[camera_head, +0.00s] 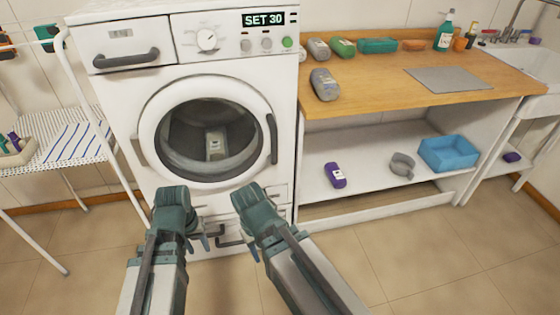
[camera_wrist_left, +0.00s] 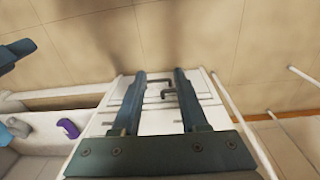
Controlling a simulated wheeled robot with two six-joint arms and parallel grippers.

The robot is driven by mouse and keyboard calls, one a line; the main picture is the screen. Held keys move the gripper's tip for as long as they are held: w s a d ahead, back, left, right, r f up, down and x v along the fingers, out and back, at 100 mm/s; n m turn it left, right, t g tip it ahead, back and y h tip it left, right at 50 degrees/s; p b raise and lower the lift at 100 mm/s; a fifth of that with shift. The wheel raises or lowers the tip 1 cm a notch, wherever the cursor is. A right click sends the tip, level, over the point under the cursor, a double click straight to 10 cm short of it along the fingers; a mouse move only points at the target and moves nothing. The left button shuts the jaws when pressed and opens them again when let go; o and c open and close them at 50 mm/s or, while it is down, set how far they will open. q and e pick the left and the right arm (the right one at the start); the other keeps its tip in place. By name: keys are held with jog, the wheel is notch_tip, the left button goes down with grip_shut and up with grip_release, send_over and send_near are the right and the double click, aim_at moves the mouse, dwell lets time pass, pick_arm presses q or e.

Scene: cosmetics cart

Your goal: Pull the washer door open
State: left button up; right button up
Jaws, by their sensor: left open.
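The washer (camera_head: 113,80) is a white front-loader. Its round door (camera_head: 150,125) has a white ring and dark glass, and it looks shut. A dark curved handle (camera_head: 271,138) sits on the ring's right side. A dark piece (camera_head: 139,152) is on its left edge. A grey item shows through the glass. My left gripper (camera_head: 200,236) is low in front of the washer, below the door and apart from the handle. In the left wrist view its fingers (camera_wrist_left: 160,74) are spread and empty. My right gripper (camera_head: 237,237) is beside it, below the door; its jaw opening is not clear.
A wooden counter (camera_head: 390,90) with bottles adjoins the washer on the right. A lower shelf holds a purple bottle (camera_head: 335,175), a grey cup (camera_head: 402,163) and a blue bin (camera_head: 448,153). A white rack (camera_head: 75,140) stands left. Tiled floor is clear at right front.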

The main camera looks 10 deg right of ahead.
pick_arm(q)
jog(key=w+d+f+n+t+h+b, duration=0.1)
jog(key=w+d+f+n+h+b, duration=0.25)
jog(key=f+b, duration=0.3)
jog(key=w+d+r+n+t+h, duration=0.4)
jog(key=w+d+r+n+h, duration=0.25)
jog(key=r+n, duration=0.4)
jog(key=w+d+r+n+t+h, duration=0.45)
jog(key=w+d+r+n, duration=0.35)
jog(key=n, duration=0.3)
jog(key=r+x, duration=0.1)
jog(key=x, duration=1.2)
jog(key=shift+d, duration=0.35)
pick_arm(e)
notch_tip(320, 180, down, 9)
jog(key=shift+r, duration=0.2)
pick_arm(q)
jog(key=shift+s+r, duration=0.1)
jog(key=shift+r, duration=0.05)
jog(key=shift+c, duration=0.2)
grip_shut()
